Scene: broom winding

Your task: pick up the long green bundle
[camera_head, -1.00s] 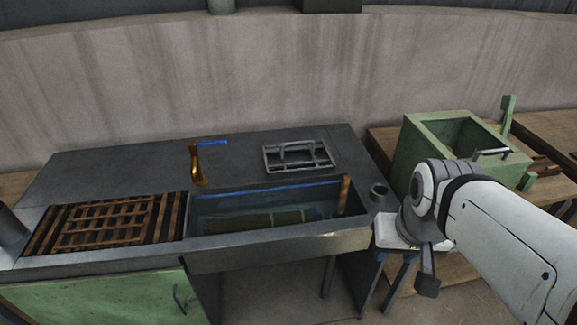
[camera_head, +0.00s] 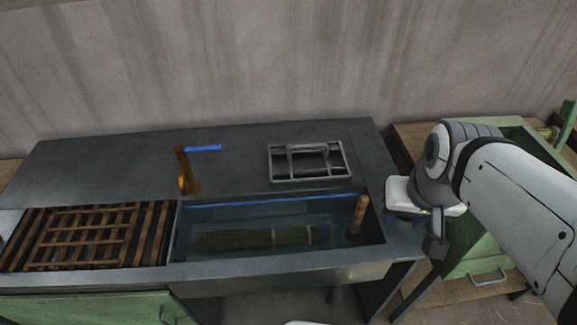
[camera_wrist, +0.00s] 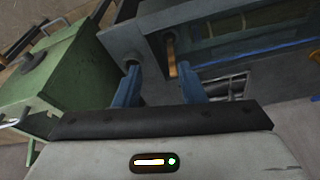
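The long green bundle (camera_head: 235,240) lies flat in the sink basin (camera_head: 352,250), stretched left to right, with a paler band toward its right end. It appears to lie under water. My gripper (camera_wrist: 158,82) shows in the wrist view with its two blue fingers apart and nothing between them. In the camera_head view my arm's end is to the right of the sink, above the counter's right edge, well apart from the bundle. The fingers are not clear in that view.
A wooden stick (camera_head: 359,214) stands in the basin's right end. A brass tap (camera_head: 183,172) with a blue handle and a metal rack (camera_head: 309,178) are behind the basin. A wooden slatted grate (camera_head: 85,238) is left. A green box (camera_wrist: 55,72) is beside the counter.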

